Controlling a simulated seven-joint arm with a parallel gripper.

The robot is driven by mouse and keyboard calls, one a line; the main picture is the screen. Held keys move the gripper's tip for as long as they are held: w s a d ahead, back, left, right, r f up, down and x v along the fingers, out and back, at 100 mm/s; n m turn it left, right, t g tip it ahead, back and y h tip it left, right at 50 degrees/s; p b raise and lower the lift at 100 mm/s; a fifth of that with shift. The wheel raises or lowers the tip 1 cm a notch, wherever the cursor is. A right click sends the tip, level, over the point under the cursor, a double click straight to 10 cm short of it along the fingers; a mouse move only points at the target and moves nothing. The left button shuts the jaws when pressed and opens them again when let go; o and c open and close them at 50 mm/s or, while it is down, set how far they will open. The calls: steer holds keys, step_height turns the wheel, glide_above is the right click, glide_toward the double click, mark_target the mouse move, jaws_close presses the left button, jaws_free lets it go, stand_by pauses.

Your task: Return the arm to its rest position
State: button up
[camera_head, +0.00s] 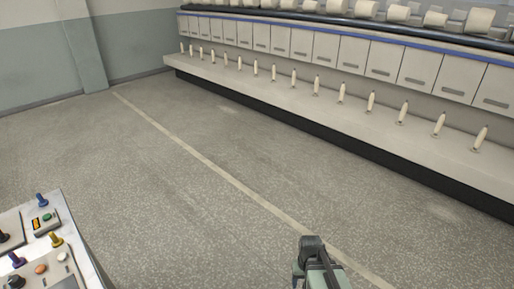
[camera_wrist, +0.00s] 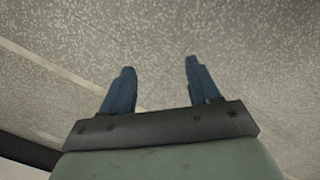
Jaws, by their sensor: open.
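My gripper (camera_wrist: 158,80) shows in the wrist view with its two dark blue fingers spread apart. Nothing is between them, and speckled grey floor lies behind them. In the head view, part of my arm shows at the bottom edge, right of centre. The fingers cannot be made out in the head view.
A long spinning machine (camera_head: 340,115) with a row of upright bobbins (camera_head: 316,86) runs along the right and back. A control panel (camera_head: 78,240) with coloured knobs stands at the lower left. The floor (camera_head: 150,165) between them is clear, with a pale painted line (camera_head: 205,160).

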steer(key=s+f+g, duration=0.3)
steer(key=s+f, duration=0.5)
steer(key=s, duration=0.5)
steer(key=s+f+g, duration=0.3)
steer(key=s+f, duration=0.6)
steer(key=s, duration=0.4)
steer(key=shift+s, duration=0.4)
